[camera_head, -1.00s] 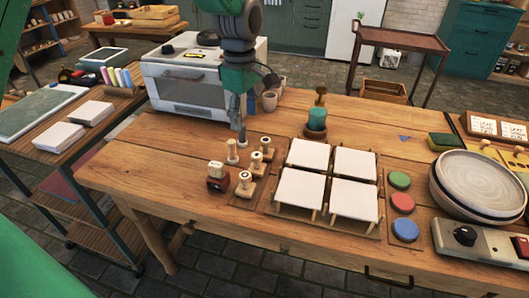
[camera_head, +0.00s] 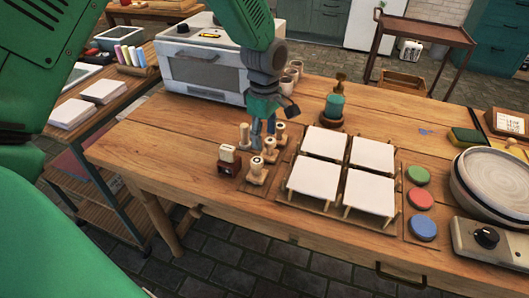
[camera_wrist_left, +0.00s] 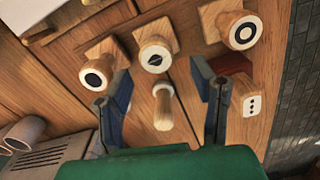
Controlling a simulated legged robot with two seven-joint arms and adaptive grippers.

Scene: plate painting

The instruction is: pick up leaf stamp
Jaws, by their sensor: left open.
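Several wooden stamps stand together on the table. In the left wrist view, one stamp (camera_wrist_left: 155,56) has a dark round mark with a slanted pale line, perhaps a leaf; it shows in the head view (camera_head: 270,149). A stamp with a plain dark disc (camera_wrist_left: 97,77) and one with a ring and dot (camera_wrist_left: 243,33) stand either side. A slimmer stamp with a pale, unmarked-looking end (camera_wrist_left: 162,107) appears between the fingers, untouched; it shows in the head view (camera_head: 244,136). My left gripper (camera_head: 263,140) is open and empty, low among the stamps. My right gripper is out of view.
A red-based stamp with dots (camera_wrist_left: 252,103) stands close to one left finger. White square tiles (camera_head: 325,143) on racks lie right of the stamps. A green bottle (camera_head: 335,105) and a small oven (camera_head: 205,70) stand behind. Table left of the stamps is clear.

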